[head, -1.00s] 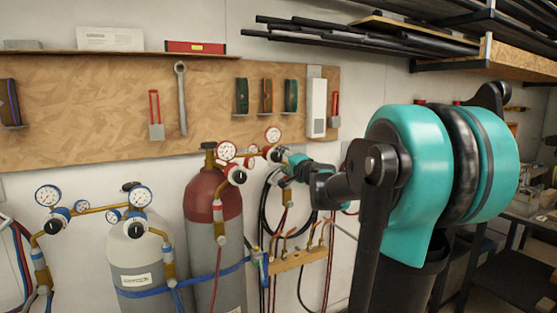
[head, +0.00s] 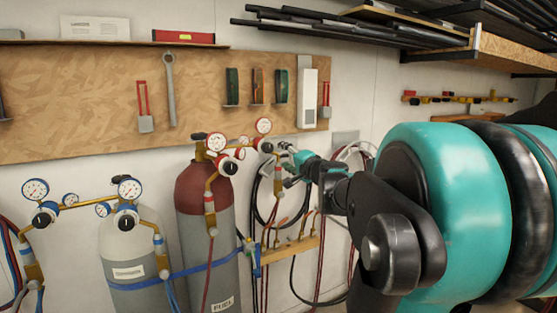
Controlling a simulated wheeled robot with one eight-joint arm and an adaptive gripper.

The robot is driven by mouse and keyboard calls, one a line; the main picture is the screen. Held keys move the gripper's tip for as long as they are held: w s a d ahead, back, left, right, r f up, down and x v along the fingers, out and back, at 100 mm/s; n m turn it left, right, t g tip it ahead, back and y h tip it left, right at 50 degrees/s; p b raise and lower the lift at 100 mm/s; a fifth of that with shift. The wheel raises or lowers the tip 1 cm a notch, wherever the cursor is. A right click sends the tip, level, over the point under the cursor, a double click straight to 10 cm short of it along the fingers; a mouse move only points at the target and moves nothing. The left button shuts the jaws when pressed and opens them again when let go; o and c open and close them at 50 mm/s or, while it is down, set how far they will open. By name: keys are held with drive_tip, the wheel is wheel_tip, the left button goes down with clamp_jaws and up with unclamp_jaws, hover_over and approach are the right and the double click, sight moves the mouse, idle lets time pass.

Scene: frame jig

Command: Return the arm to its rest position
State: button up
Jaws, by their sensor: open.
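My arm fills the right side of the head view, with large teal and black joints close to the camera. It stretches away toward the wall. My gripper (head: 290,164) is at its far end, small in the picture, in front of the wall and just right of the red gas cylinder (head: 208,190). It is open, and I see nothing held in it. The gauges and hoses behind it make its fingers hard to pick out. I cannot tell how far it is from them.
A grey cylinder (head: 138,236) with gauges stands left of the red one, with a blue strap (head: 190,268) across both. A wooden hose rack (head: 291,250) is below my gripper. A tool board (head: 70,95) hangs above. Metal bars (head: 350,38) lie on the upper shelf at right.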

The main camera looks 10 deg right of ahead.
drive_tip(key=s+a+f+n+g, duration=0.4)
drive_tip(key=s+f, duration=0.3)
drive_tip(key=f, duration=0.5)
drive_tip(key=s+a+f+n+g, duration=0.4)
drive_tip(key=s+f, duration=0.2)
drive_tip(key=f, duration=0.5)
drive_tip(key=s+d+f+n+g+h, duration=0.1)
drive_tip(key=s+d+f+g+h, duration=0.1)
drive_tip(key=s+d+f, duration=0.2)
drive_tip(key=s+d+f+n+g+h, duration=0.1)
drive_tip(key=s+d+f+g+h, duration=0.2)
drive_tip(key=s+f, duration=0.8)
drive_tip(key=shift+s+d+f+n+h, duration=0.3)
drive_tip(key=shift+d+f+n, duration=0.1)
drive_tip(key=shift+d+f, duration=0.1)
drive_tip(key=shift+o, duration=0.5)
drive_tip(key=shift+r, duration=0.1)
